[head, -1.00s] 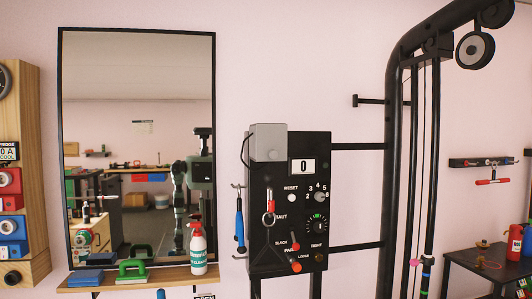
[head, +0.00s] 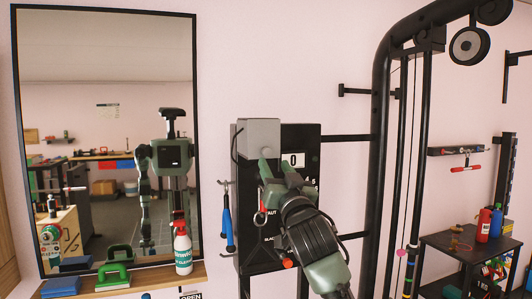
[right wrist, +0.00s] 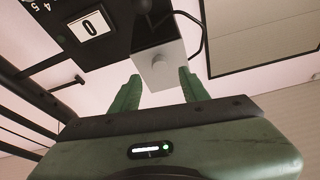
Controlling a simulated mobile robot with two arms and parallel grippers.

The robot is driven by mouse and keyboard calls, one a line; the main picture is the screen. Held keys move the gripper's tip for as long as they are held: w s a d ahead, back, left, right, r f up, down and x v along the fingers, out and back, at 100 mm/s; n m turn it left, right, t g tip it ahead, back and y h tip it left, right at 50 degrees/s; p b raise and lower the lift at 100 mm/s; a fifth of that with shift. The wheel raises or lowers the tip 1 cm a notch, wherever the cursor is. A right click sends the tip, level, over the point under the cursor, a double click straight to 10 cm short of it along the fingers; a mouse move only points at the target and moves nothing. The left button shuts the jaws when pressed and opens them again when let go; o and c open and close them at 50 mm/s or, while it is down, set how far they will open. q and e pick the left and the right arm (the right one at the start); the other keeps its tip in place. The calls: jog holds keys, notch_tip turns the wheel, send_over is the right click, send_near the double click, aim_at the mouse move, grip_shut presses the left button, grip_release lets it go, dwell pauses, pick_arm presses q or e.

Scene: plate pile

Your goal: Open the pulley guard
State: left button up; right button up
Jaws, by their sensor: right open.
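A light grey box-shaped cover (head: 258,137) sits at the upper left of the black control panel (head: 302,133); it appears to be the pulley guard. In the right wrist view this grey cover (right wrist: 155,64) shows a small round knob (right wrist: 159,66) on its face. My right gripper (head: 273,166) is in front of the panel, at the cover's lower edge. Its open fingers (right wrist: 158,82) stand either side of the cover's face in the wrist view, with nothing held. I cannot tell whether they touch it. My arm hides the panel's dials. My left gripper is out of view.
A mirror (head: 105,70) hangs left, reflecting me and the room. A black frame with cables (head: 382,130) stands right.

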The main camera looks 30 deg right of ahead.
aim_at(268, 154)
jog(key=p+x, duration=0.2)
jog(key=x, duration=0.4)
jog(key=shift+w, duration=0.15)
grip_shut()
dwell(1.3)
